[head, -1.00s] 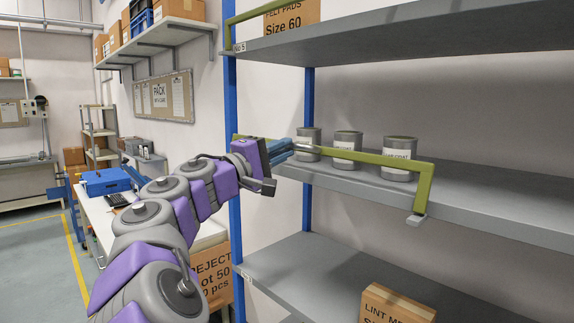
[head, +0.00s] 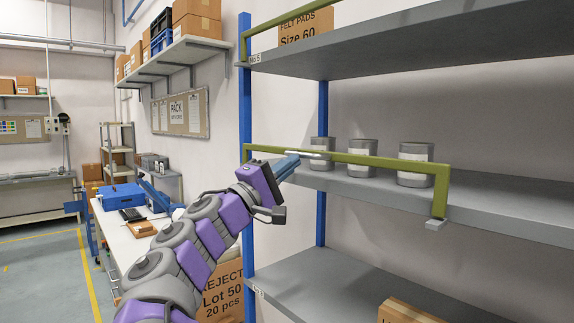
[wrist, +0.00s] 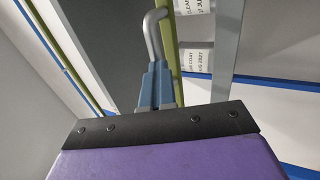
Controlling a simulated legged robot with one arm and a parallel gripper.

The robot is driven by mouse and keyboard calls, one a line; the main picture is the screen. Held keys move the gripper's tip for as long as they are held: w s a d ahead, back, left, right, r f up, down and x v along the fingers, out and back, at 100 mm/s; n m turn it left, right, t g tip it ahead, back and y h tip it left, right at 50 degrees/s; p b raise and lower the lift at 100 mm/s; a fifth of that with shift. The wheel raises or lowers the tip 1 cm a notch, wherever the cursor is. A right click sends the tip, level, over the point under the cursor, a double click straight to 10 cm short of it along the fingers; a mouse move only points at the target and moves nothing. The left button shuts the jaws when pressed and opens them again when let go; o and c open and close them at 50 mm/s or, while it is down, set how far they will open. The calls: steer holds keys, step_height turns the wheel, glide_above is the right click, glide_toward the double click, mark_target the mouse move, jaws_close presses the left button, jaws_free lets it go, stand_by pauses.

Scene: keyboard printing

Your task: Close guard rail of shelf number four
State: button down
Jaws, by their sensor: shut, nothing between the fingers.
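The green guard rail (head: 372,159) runs along the front of the middle shelf (head: 470,209), one below the shelf marked No 5. Its right end bends down to a small grey foot (head: 436,224) at the shelf edge. The middle shelf's own number label is not visible. My gripper (head: 296,158) is shut and empty, at the left part of the rail, just in front of or under it; I cannot tell if they touch. In the wrist view, the blue fingers (wrist: 157,85) are together, with a bent grey rod (wrist: 153,34) beyond their tips, beside a green bar.
Several grey cans, one being a labelled can (head: 416,164), stand on the middle shelf behind the rail. A blue upright (head: 245,100) is left of my gripper. Open floor lies at the left.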

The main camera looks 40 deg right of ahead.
steer(key=c, duration=1.6)
jaws_free()
steer(key=shift+w+d+f, duration=0.15)
steer(key=shift+f, duration=0.1)
steer(key=shift+c, duration=0.2)
steer(key=o, duration=0.5)
steer(key=shift+d+r, duration=0.15)
steer(key=shift+d, duration=0.1)
steer(key=shift+a, duration=0.1)
steer(key=p+v, duration=0.1)
steer(key=v, duration=1.6)
steer(key=shift+a+p, duration=0.25)
steer(key=shift+p, duration=0.1)
